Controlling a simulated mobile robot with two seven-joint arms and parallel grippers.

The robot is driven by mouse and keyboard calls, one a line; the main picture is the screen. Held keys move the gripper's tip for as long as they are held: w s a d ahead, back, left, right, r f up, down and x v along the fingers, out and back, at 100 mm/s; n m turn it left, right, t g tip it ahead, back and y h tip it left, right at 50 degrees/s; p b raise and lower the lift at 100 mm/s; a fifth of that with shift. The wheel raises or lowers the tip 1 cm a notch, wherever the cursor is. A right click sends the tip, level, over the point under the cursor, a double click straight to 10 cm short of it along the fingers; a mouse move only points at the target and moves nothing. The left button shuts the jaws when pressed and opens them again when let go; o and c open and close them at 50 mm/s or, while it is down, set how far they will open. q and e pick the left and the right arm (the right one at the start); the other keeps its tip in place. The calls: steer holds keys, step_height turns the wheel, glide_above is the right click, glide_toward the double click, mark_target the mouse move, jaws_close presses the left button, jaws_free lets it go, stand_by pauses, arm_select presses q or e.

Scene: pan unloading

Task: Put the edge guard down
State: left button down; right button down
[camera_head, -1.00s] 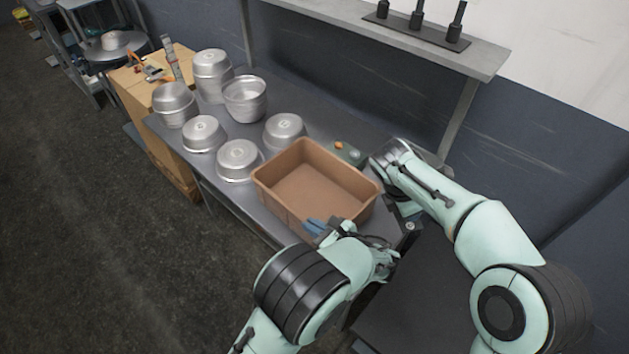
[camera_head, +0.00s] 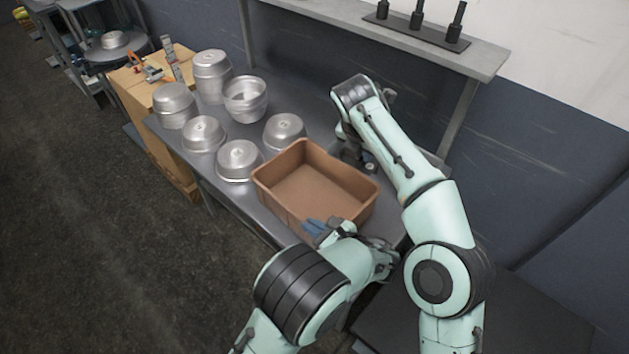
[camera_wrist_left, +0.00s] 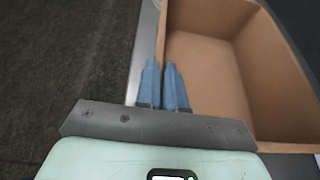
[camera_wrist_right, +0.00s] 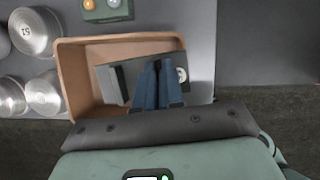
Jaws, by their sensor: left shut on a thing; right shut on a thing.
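The edge guard appears to be the grey angled piece (camera_wrist_right: 118,84) between the blue fingers of my right gripper (camera_wrist_right: 157,68). That gripper is shut on it; in the right wrist view the piece overlaps the brown tote (camera_wrist_right: 75,75). In the head view my right gripper is at the tote's back right, and the piece is mostly hidden by the arm and tote. My left gripper (camera_head: 318,228) is shut on the near rim of the tote (camera_head: 315,195), and its blue fingers also show in the left wrist view (camera_wrist_left: 161,68). The tote's visible floor is empty.
Several metal pans (camera_head: 238,160) stand on the grey table (camera_head: 265,215) left of the tote. A green box with round buttons (camera_wrist_right: 107,10) sits behind the tote. A shelf (camera_head: 400,40) with dark tools is above the table's back.

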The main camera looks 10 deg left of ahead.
steer(key=shift+m, duration=0.7)
steer(key=shift+s+a+f, duration=0.3)
steer(key=shift+a+f, duration=0.5)
steer(key=shift+f, duration=2.35)
steer(key=shift+s+a+f, duration=0.3)
steer(key=shift+a+f, duration=0.5)
steer(key=shift+f, duration=2.4)
steer(key=shift+s+a+f, duration=0.3)
steer(key=shift+a+f, duration=0.5)
steer(key=shift+f, duration=2.35)
steer(key=shift+f, duration=0.1)
steer(key=c, duration=1.3)
jaws_free()
steer(key=shift+o, duration=0.2)
steer(key=v, duration=1.2)
steer(key=shift+a, duration=0.2)
